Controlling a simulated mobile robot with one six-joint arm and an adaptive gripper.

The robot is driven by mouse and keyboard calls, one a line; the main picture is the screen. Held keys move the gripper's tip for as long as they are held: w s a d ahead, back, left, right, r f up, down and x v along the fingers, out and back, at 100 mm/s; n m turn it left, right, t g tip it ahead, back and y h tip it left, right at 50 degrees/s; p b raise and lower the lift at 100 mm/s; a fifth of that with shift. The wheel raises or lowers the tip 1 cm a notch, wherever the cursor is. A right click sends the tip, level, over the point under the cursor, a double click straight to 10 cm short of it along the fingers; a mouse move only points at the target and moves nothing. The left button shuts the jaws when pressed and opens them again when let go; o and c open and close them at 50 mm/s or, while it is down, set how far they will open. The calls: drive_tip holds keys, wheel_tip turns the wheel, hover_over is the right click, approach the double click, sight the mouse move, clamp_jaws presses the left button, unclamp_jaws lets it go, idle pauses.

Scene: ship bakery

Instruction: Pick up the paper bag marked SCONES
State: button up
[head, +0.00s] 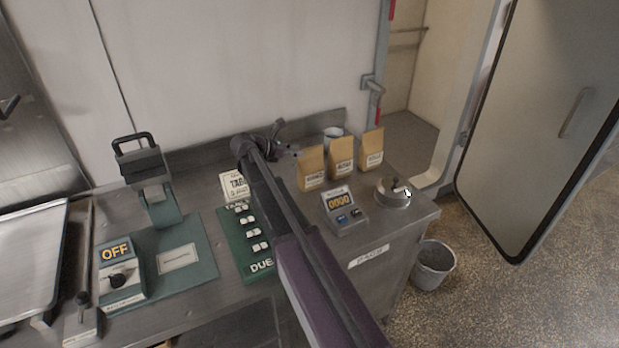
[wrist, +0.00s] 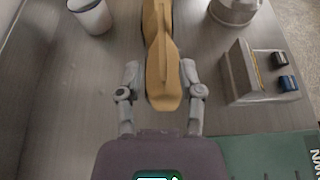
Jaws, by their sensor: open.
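Three tan paper bags stand in a row on the steel counter in the head view: a left bag (head: 311,168), a middle bag (head: 342,158) and a right bag (head: 372,149). Each has a white label, too small to read surely, so I cannot tell which says SCONES. My gripper (head: 290,150) is just left of the left bag. In the wrist view my gripper (wrist: 159,72) is open, its fingers on either side of the nearest bag (wrist: 163,88). Gaps show beside the bag; nothing is held. The bags behind it are mostly hidden there.
A white mug (head: 333,133) stands behind the bags; it also shows in the wrist view (wrist: 92,16). A display box (head: 344,211) and a round metal pot (head: 392,194) stand in front. A green board (head: 232,240) lies left. A bin (head: 433,264) stands on the floor.

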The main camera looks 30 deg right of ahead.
sight(310, 151)
drive_tip(key=shift+d, duration=0.15)
drive_tip(key=shift+r+b+x, duration=0.1)
drive_tip(key=shift+b+x, duration=0.3)
drive_tip(key=shift+x, duration=0.85)
drive_tip(key=shift+r+b+x, duration=0.15)
drive_tip(key=shift+b+x, duration=0.2)
drive_tip(key=shift+x, duration=0.9)
drive_tip(key=shift+s, duration=0.15)
clamp_jaws()
